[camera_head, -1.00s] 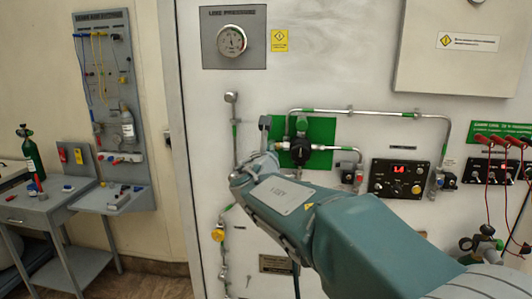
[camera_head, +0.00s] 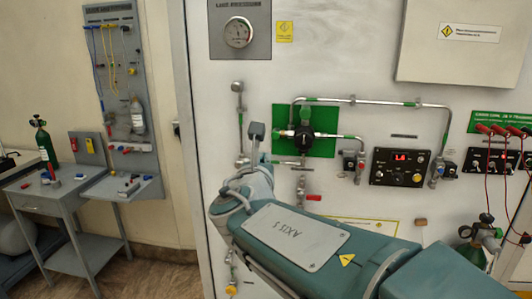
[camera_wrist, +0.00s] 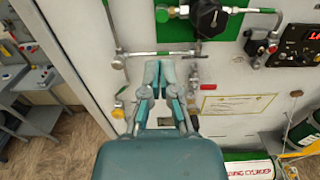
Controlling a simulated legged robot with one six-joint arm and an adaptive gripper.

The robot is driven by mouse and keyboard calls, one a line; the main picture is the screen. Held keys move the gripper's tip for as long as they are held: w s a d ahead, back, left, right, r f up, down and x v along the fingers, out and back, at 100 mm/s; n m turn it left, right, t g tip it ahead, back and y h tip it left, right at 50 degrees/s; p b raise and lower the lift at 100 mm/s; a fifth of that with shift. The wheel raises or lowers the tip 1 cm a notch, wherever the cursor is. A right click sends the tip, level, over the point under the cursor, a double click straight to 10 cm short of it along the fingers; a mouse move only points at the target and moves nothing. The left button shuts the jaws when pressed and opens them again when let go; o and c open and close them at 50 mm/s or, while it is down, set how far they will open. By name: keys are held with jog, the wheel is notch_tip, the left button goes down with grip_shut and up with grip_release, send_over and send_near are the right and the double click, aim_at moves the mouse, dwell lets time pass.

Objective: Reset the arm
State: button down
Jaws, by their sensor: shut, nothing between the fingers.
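My arm, teal with a grey plate, reaches in from the lower right in the head view, in front of the white panel. In the wrist view my gripper (camera_wrist: 164,72) points at the panel, its fingers together and nothing held between them. The fingertips appear just below a horizontal pipe and left of a small valve (camera_wrist: 194,82). I cannot tell how far they are from the panel. The black regulator (camera_head: 303,141) on its green plate sits up and to the right of the gripper; it also shows in the wrist view (camera_wrist: 209,17).
The panel carries a pressure gauge (camera_head: 238,33), a red digital display (camera_head: 401,158) and red-topped cables (camera_head: 490,130) at right.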

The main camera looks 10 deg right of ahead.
jog(key=shift+s+a, duration=0.2)
jog(key=shift+s, duration=0.1)
